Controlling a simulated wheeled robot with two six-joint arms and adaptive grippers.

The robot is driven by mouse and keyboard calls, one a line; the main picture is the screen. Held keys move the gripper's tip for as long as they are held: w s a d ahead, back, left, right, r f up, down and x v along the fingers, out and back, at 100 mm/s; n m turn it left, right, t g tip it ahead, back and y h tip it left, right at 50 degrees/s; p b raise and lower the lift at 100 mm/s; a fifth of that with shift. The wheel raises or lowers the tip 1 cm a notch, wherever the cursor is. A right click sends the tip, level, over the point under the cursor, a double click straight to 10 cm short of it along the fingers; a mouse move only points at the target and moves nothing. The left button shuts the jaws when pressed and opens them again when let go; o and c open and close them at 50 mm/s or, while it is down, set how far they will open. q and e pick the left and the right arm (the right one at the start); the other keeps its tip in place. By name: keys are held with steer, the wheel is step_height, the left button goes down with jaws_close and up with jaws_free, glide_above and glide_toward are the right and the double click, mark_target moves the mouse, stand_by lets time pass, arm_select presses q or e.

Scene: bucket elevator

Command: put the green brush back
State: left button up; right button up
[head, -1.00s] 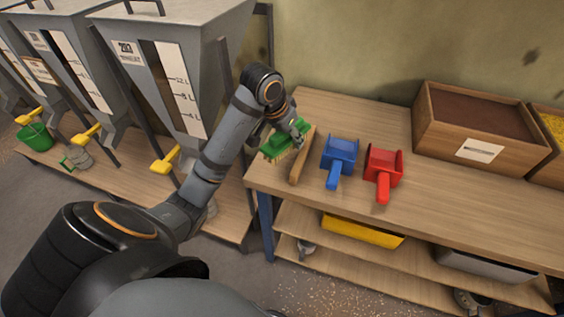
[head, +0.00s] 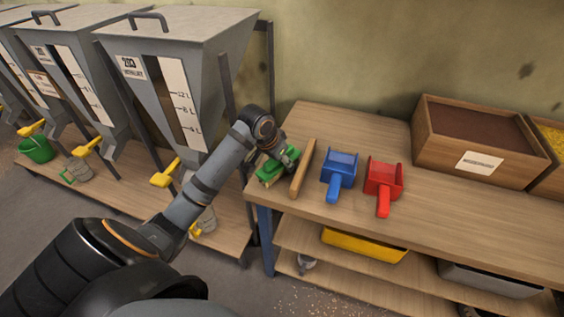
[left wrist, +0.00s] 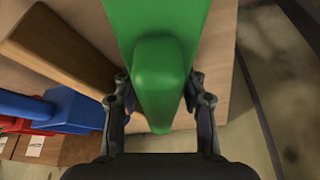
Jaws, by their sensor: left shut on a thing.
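The green brush (head: 270,170) is at the left end of the wooden workbench (head: 450,217), just left of a wooden bar (head: 303,168). My left gripper (head: 288,155) is shut on the brush; in the left wrist view the fingers (left wrist: 160,105) stand on both sides of its green handle (left wrist: 158,80). In the head view the brush is low at the bench top, but I cannot tell if its bristles touch it. My right gripper is not in view.
A blue scoop (head: 339,176) and a red scoop (head: 383,184) lie right of the bar. A wooden crate of brown material (head: 440,145) stands at the back right. Grey hoppers (head: 185,75) stand left of the bench. The bench front is clear.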

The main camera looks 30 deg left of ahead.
mark_target(271, 160)
arm_select(q)
steer(key=o, duration=1)
steer(key=shift+f, duration=0.1)
steer(key=p+v, duration=0.1)
steer(key=v, duration=1)
steer(key=shift+w, duration=0.1)
steer(key=shift+s+r, duration=0.25)
steer(key=shift+r, duration=0.35)
